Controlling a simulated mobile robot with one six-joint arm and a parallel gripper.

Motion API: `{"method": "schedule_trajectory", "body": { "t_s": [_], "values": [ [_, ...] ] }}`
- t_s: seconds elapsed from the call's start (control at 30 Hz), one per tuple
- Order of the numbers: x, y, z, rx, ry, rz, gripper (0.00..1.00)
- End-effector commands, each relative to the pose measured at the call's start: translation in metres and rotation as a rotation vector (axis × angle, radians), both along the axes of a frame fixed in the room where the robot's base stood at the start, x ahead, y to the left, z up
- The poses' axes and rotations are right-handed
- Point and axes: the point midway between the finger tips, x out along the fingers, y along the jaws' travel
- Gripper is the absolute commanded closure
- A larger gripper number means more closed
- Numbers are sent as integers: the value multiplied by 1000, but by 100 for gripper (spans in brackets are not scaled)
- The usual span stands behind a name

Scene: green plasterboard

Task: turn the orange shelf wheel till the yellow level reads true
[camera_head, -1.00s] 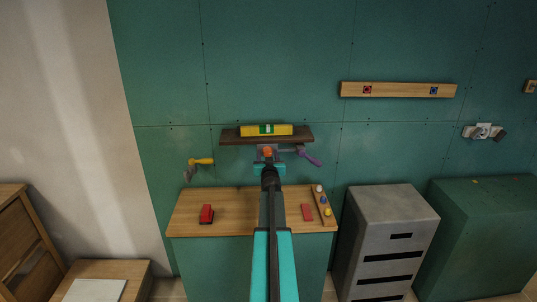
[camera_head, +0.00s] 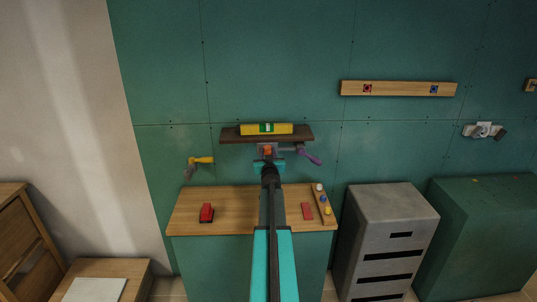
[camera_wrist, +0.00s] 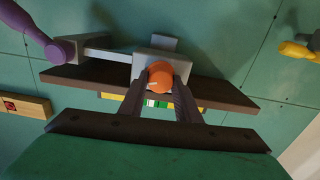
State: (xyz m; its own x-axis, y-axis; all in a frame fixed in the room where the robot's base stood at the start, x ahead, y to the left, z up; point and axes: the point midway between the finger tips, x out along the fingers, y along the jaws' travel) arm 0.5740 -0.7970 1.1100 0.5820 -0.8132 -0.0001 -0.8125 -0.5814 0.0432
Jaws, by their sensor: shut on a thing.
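The yellow level (camera_head: 266,129) lies on the dark wooden shelf (camera_head: 234,137) on the green wall. Its vial is too small to read for true. The orange wheel (camera_wrist: 160,76) sits below the shelf on a grey bracket, and a pale mark shows on its face. It also shows small in the head view (camera_head: 267,150). My gripper (camera_wrist: 161,88) is shut on the wheel, a finger on each side. In the head view my gripper (camera_head: 268,163) is just in front of the wheel and partly hides it. In the wrist view the level (camera_wrist: 189,106) is mostly hidden behind the shelf and fingers.
A purple handle (camera_head: 309,155) is close on the right of the wheel, and a yellow handle (camera_head: 201,160) is to the left. A wooden-topped bench (camera_head: 235,213) below holds a red object (camera_head: 206,212). Grey drawers (camera_head: 392,220) stand right.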

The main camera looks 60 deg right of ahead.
Motion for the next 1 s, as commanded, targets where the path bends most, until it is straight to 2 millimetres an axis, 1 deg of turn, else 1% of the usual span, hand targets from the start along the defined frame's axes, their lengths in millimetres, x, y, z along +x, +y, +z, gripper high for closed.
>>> {"method": "schedule_trajectory", "body": {
  "t_s": [0.2,0.5,0.53,0.6,0.63,1.0],
  "values": [
    [1,1,-1,-60,84,1,92],
    [2,1,0,-67,94,2,92],
    [2,1,0,-67,94,2,67],
    [1,1,0,-66,93,2,55],
    [1,1,0,-66,93,1,51],
    [0,1,0,-66,93,0,51]
  ]
}}
